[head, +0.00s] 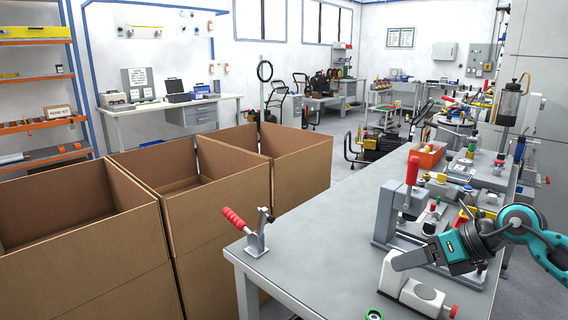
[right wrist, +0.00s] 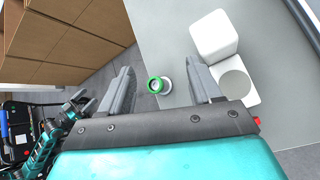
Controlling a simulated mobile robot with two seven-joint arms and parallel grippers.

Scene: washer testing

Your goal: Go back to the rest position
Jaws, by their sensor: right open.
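My right gripper (head: 398,262) is over the near end of the grey worktable (head: 320,222). In the right wrist view its two fingers stand apart with nothing between them that they touch (right wrist: 160,72). A small white part with a green ring (right wrist: 155,86) shows between the fingers, lower down on the table; its green ring also shows at the bottom edge of the head view (head: 374,313). What looks like my left gripper (right wrist: 84,103) shows small at the left of the right wrist view; its jaw opening is unclear. It is not in the head view.
A white fixture with a round grey pad (head: 425,292) is close below the right gripper. A red-handled toggle clamp (head: 256,240) stands at the table's left edge. A vertical clamp (head: 411,182) stands behind. Open cardboard boxes (head: 215,215) line the left side.

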